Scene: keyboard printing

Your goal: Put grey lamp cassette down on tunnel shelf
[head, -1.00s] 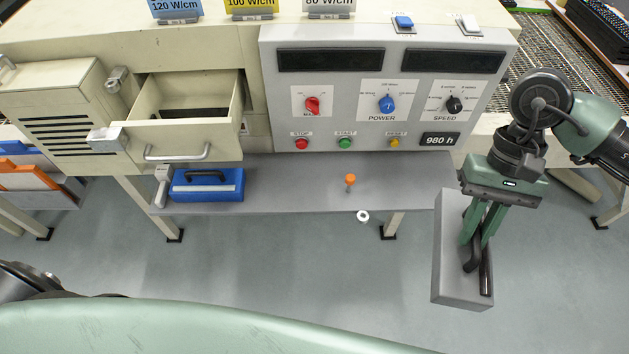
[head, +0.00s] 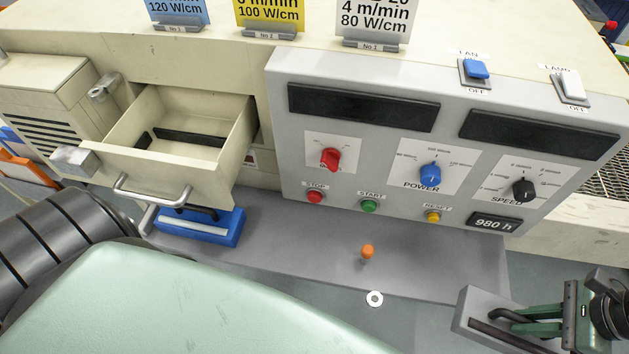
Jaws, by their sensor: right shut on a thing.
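The grey lamp cassette (head: 467,309) is at the bottom right of the head view, partly cut off by the frame edge. My right gripper (head: 507,322) is shut on its dark handle. The cassette is in front of the right end of the grey tunnel shelf (head: 310,246); I cannot tell its exact height against the shelf. The shelf runs under the control panel. My left gripper is not in view.
A blue case (head: 200,226) sits at the shelf's left end, below an open drawer (head: 165,160) with a metal handle. The control panel (head: 400,130) rises above the shelf.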

